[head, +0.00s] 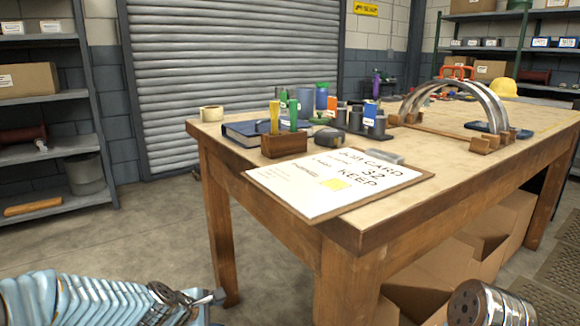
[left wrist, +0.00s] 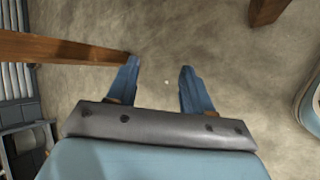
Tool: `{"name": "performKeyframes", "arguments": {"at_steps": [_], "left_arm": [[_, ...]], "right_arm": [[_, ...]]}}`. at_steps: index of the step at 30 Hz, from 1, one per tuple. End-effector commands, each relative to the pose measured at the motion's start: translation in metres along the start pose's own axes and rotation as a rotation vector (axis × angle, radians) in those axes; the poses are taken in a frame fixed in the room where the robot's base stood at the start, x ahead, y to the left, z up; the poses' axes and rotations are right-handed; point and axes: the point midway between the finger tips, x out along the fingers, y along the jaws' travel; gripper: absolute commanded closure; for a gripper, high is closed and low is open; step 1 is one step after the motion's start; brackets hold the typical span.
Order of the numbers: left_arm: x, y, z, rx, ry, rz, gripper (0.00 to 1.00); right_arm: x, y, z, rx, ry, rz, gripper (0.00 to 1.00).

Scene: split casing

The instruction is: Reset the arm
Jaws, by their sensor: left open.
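My left gripper is open and empty in the left wrist view (left wrist: 160,88), with its two blue fingers apart over bare concrete floor. In the head view my left arm (head: 90,300) lies low at the bottom left, beside and below the table. A metal part of my right side (head: 485,305) shows at the bottom right; my right gripper is out of view. The split casing's metal arches (head: 455,98) stand on wooden blocks on the table (head: 440,160), far from both arms.
A job card board (head: 330,185) lies at the table's near edge, by a wooden block with coloured tubes (head: 285,143). A blue book (head: 250,130) and tape roll (head: 211,113) lie behind. A table leg (left wrist: 60,48) is close to the left gripper. Cardboard boxes (head: 470,245) stand underneath.

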Motion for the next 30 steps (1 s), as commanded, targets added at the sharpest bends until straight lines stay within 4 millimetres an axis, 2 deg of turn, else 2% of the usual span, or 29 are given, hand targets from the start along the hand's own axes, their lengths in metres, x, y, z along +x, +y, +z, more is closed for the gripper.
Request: {"name": "performKeyframes", "arguments": {"at_steps": [1, 2, 3, 5, 6, 9, 12, 13, 15, 16, 30], "left_arm": [[0.025, -0.04, -0.01, 0.113, 0.02, -0.079, 0.49], [0.037, -0.062, -0.016, 0.198, 0.028, -0.121, 0.49], [0.052, -0.094, -0.023, 0.312, 0.031, -0.178, 0.49], [0.07, -0.143, -0.032, 0.492, 0.016, -0.262, 0.49], [0.079, -0.176, -0.035, 0.612, -0.007, -0.314, 0.49], [0.089, -0.251, -0.038, 0.891, -0.1, -0.418, 0.49], [0.089, -0.308, -0.035, 1.108, -0.211, -0.476, 0.49], [0.087, -0.322, -0.034, 1.159, -0.241, -0.485, 0.49], [0.084, -0.344, -0.031, 1.248, -0.299, -0.497, 0.49], [0.084, -0.347, -0.03, 1.259, -0.305, -0.498, 0.49], [0.084, -0.347, -0.03, 1.259, -0.305, -0.498, 0.49]], "right_arm": [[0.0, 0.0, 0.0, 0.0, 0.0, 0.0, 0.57], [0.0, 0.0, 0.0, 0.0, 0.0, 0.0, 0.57], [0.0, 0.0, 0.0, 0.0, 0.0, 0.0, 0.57], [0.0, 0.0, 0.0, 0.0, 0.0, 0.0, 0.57], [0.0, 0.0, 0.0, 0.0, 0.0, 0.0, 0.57], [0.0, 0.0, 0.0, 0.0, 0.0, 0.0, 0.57], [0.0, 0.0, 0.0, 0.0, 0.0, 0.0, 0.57], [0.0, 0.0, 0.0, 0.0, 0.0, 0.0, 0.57], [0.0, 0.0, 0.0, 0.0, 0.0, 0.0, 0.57], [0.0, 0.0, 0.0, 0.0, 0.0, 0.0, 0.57], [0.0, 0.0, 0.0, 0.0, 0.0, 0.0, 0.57]]}}
